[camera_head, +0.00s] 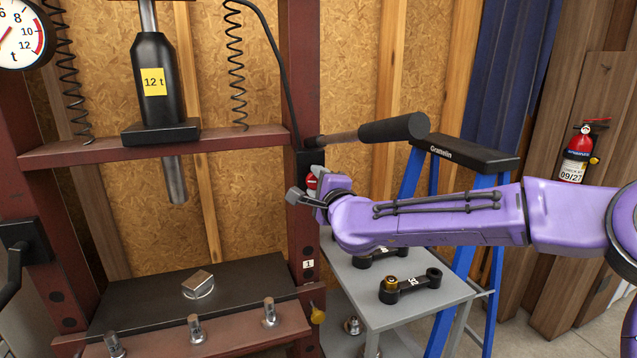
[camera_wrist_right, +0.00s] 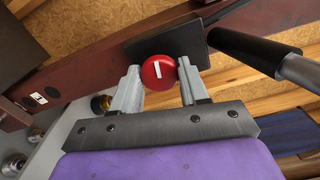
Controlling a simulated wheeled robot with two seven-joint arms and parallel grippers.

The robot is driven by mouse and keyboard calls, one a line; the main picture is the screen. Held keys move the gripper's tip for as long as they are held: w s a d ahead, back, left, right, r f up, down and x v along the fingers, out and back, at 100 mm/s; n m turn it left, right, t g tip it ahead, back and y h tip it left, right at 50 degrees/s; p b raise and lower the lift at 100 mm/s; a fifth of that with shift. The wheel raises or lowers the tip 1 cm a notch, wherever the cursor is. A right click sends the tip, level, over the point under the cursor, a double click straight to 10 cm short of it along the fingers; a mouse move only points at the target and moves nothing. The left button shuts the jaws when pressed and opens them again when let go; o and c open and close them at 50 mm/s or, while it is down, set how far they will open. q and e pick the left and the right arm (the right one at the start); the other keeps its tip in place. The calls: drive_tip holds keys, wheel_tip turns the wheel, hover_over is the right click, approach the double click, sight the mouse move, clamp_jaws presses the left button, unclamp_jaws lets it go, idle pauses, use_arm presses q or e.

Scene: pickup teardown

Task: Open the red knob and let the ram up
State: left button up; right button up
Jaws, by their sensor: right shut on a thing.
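The red knob (camera_wrist_right: 158,72) has a white bar mark on its face and sits on a dark block on the press's right post. In the right wrist view it lies between the two fingers of my right gripper (camera_wrist_right: 163,84), which is shut on it. In the head view the knob (camera_head: 311,181) is partly hidden by the gripper (camera_head: 307,194). The ram (camera_head: 174,180) is a grey steel rod hanging below the crossbeam, under the black 12 t cylinder (camera_head: 152,85). Its lower end is clear above the press bed (camera_head: 150,295). My left gripper is not in view.
A black-handled pump lever (camera_head: 385,129) sticks out above my right gripper. A small metal block (camera_head: 197,284) rests on the bed, with several pins along the front. A grey cart (camera_head: 380,310) holding linked parts stands below my right arm, with a blue stepladder (camera_head: 465,225) behind.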

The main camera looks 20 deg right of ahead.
idle(0.4)
drive_tip(key=o, duration=1)
drive_tip(key=shift+o, duration=0.2)
drive_tip(key=shift+s+f, duration=0.1)
drive_tip(key=shift+s, duration=0.25)
drive_tip(key=s+b, duration=0.1)
drive_tip(key=s, duration=0.9)
drive_tip(key=shift+d+b, duration=0.25)
drive_tip(key=shift+b, duration=0.15)
